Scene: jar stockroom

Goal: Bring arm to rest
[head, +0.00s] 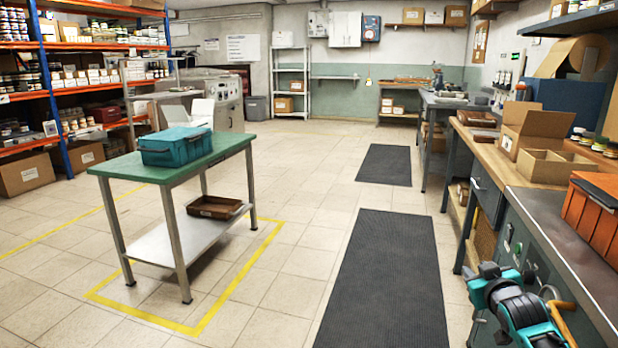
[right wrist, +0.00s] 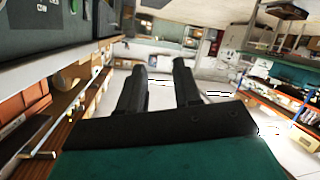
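My right arm shows at the lower right of the head view, folded beside the workbench front, with the right gripper (head: 490,271) at its far end. In the right wrist view the two dark fingers of the right gripper (right wrist: 160,68) stand apart with a clear gap. Nothing is between them, so it is open and empty. My left arm and left gripper are in neither view.
A workbench (head: 484,150) with an orange crate (head: 590,222) and cardboard boxes (head: 535,130) runs close along the right. A green-topped table (head: 215,152) bearing a teal crate (head: 172,148) stands left. The floor with dark mats (head: 385,270) is clear between.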

